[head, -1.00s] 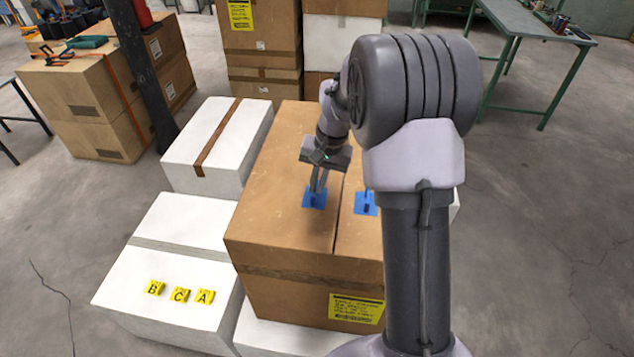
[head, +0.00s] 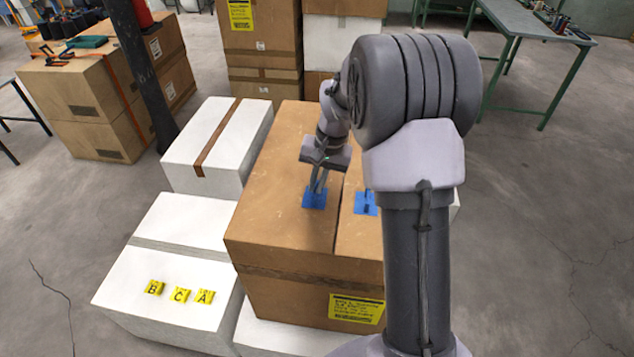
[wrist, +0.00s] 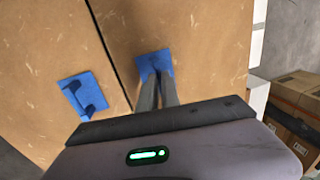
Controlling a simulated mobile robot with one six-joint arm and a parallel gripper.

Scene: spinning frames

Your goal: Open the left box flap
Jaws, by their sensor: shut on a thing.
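The brown cardboard box (head: 320,285) stands in the middle of the head view with its top closed. A dark seam splits the top into a left flap (head: 280,160) and a right flap (head: 360,238). Each flap bears a blue tab handle near the seam: the left blue handle (head: 308,200) and the right blue handle (head: 364,207). My gripper (head: 315,190) points down and is shut on the left handle. The wrist view shows my fingers (wrist: 157,85) closed at that blue handle (wrist: 153,62). The other handle (wrist: 84,95) is free. My arm hides the box's right part.
White boxes stand left of the brown box, one (head: 218,150) behind and one (head: 165,275) in front. A dark post (head: 140,75) rises at the left. Open floor (head: 545,220) lies to the right.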

